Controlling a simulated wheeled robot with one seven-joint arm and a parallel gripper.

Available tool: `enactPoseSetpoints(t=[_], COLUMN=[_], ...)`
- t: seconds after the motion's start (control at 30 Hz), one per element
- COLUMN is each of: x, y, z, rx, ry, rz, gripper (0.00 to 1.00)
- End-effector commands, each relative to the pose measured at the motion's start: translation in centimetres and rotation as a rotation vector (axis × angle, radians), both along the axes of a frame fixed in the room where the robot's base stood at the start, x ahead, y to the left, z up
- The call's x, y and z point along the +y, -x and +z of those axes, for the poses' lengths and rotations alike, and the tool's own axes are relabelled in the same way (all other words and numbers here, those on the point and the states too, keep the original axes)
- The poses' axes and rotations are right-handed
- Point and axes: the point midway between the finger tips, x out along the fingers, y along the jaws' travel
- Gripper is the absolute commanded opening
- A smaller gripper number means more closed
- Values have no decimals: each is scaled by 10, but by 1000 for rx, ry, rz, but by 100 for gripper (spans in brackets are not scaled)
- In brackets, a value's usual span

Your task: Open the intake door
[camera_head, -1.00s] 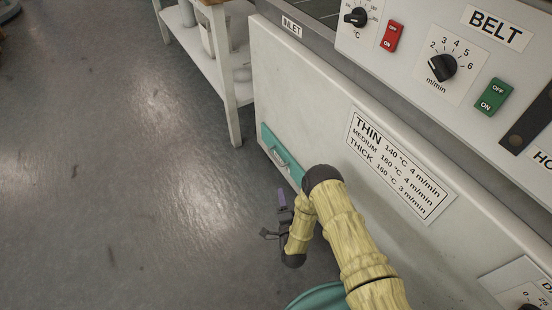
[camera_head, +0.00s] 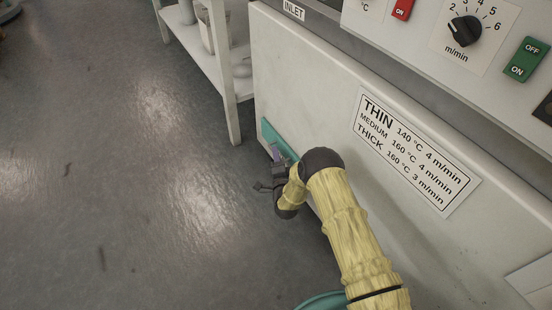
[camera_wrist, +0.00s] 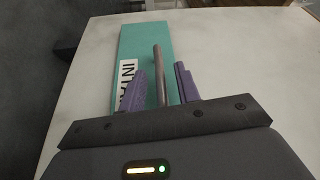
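The intake door is a small teal panel (camera_head: 270,134) low on the white machine's side, at its left end. It looks flush with the panel. My gripper (camera_wrist: 160,88) is open, with one purple finger on each side of the handle and gaps visible between. In the head view my gripper (camera_head: 276,156) is at the door, and my arm hides the door's right part.
The white machine (camera_head: 300,75) has an "INLET" label, a temperature chart (camera_head: 416,150), a dial (camera_head: 464,31) and switches above. A white shelf (camera_head: 228,85) stands behind its left end. The grey floor (camera_head: 130,180) at left is clear.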

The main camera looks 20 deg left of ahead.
Motion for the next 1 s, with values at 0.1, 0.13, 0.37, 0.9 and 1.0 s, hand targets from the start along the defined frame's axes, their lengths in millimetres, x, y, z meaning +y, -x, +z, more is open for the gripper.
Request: enactPoseSetpoints(t=[0.1, 0.13, 0.37, 0.9, 1.0], x=[6, 6, 8, 8, 8], y=[-10, -12, -14, -14, -13], z=[-1, 0, 1, 1, 0], rx=[-1, -1, 1, -1, -8], ry=[0, 0, 1, 3, 8], rz=[0, 0, 1, 1, 2], gripper=[32, 32, 32, 0, 0])
